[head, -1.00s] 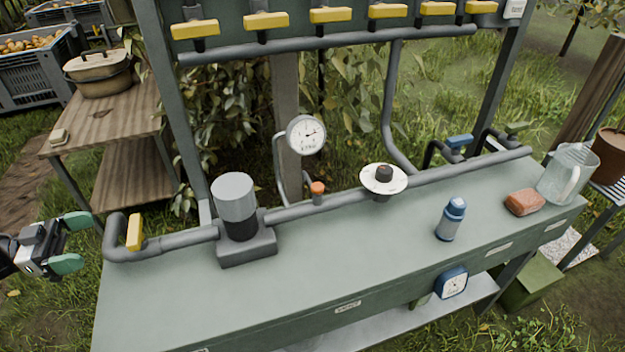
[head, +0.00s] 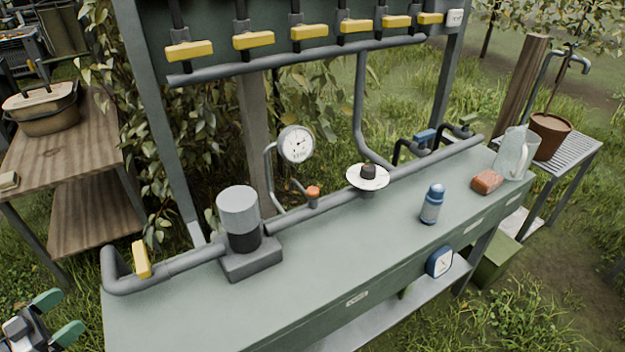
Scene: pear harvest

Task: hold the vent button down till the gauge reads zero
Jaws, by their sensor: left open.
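The vent button looks to be the small orange cap (head: 313,192) on a short stub of the grey pipe, at the middle of the bench in the head view. The round white gauge (head: 297,144) stands just above and left of it. Its dark needle is visible, but the numbers are too small to read. My left gripper (head: 58,318), with green fingertips, is open and empty at the lower left corner, left of the bench and far from the orange cap. Nothing touches the cap. My right gripper is not in view.

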